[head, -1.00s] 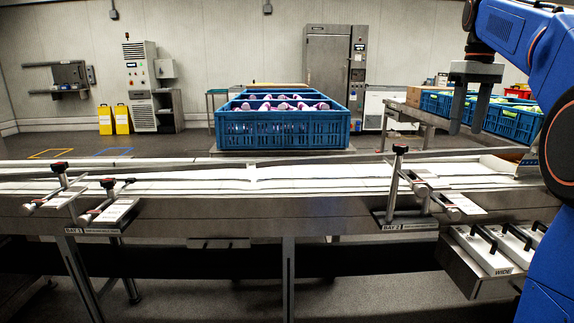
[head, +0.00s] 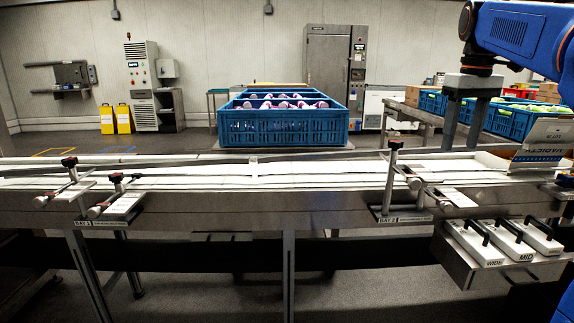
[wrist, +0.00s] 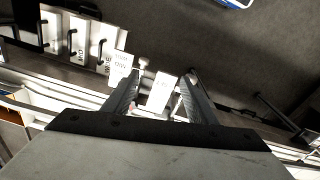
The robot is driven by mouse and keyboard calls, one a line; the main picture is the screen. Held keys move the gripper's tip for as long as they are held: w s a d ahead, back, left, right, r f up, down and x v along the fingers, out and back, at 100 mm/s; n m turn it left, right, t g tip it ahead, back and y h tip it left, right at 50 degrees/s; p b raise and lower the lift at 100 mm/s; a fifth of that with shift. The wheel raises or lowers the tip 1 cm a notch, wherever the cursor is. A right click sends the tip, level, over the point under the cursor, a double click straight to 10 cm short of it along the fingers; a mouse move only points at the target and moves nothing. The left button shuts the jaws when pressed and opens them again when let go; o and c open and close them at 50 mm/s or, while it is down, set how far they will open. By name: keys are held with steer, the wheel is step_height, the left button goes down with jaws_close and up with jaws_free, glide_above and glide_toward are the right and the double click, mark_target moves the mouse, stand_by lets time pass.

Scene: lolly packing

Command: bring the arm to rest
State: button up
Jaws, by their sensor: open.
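My gripper (head: 465,130) is at the right in the head view, pointing down with its two dark fingers apart. It is open and nothing shows between the fingers. It appears above the far side of the conveyor, in front of the blue crates at the right. In the wrist view my gripper (wrist: 158,92) shows both fingers spread, with the conveyor's edge and a white label card below them. My blue arm reaches in from the right edge of the head view.
A conveyor (head: 300,205) with clamp posts (head: 391,180) crosses the view. A blue crate (head: 283,128) of wrapped lollies stands behind it. Blue crates (head: 510,122) and an open carton (head: 541,140) are at right. White handled blocks (head: 475,243) sit on a front shelf.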

steer(key=s+a+f+t, duration=0.1)
steer(key=s+a+f, duration=0.3)
steer(key=s+f, duration=0.4)
steer(key=s+a+f+m+t, duration=0.1)
steer(key=s+a+f, duration=0.3)
steer(key=s+f, duration=0.5)
steer(key=s+a+f+m+t, duration=0.1)
steer(key=s+a+f, duration=0.3)
steer(key=s+f, duration=0.5)
step_height(320, 180, down, 5)
steer(key=shift+s+a+f+t, duration=0.15)
steer(key=shift+s+a+t, duration=0.15)
steer(key=shift+t, duration=0.2)
